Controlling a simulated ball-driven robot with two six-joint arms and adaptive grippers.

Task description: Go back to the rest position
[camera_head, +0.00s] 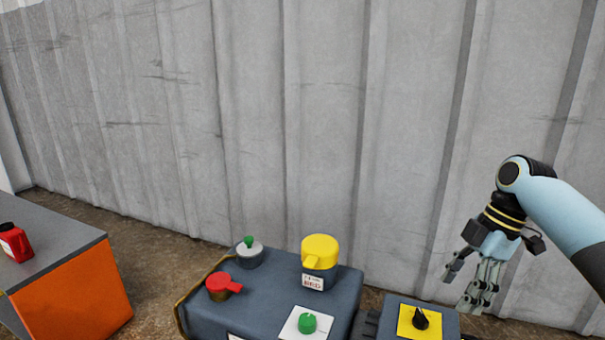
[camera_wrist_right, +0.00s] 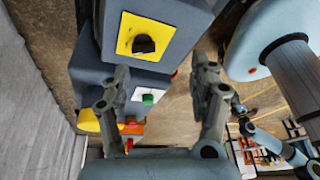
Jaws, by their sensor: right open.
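My right gripper (camera_head: 468,283) hangs from its arm at the right of the head view. Its fingers are apart and hold nothing. It is above and to the right of the yellow plate with a black knob (camera_head: 420,319). In the right wrist view the open fingers (camera_wrist_right: 163,100) frame a gap, with that yellow plate (camera_wrist_right: 128,36) beyond them at the top. My left gripper does not show in the head view.
A dark grey control box (camera_head: 262,305) carries a yellow knob (camera_head: 320,250), a red knob (camera_head: 222,285) and green knobs. An orange-sided table (camera_head: 75,295) with a red container (camera_head: 14,243) stands at left. A corrugated wall (camera_head: 290,120) closes the back.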

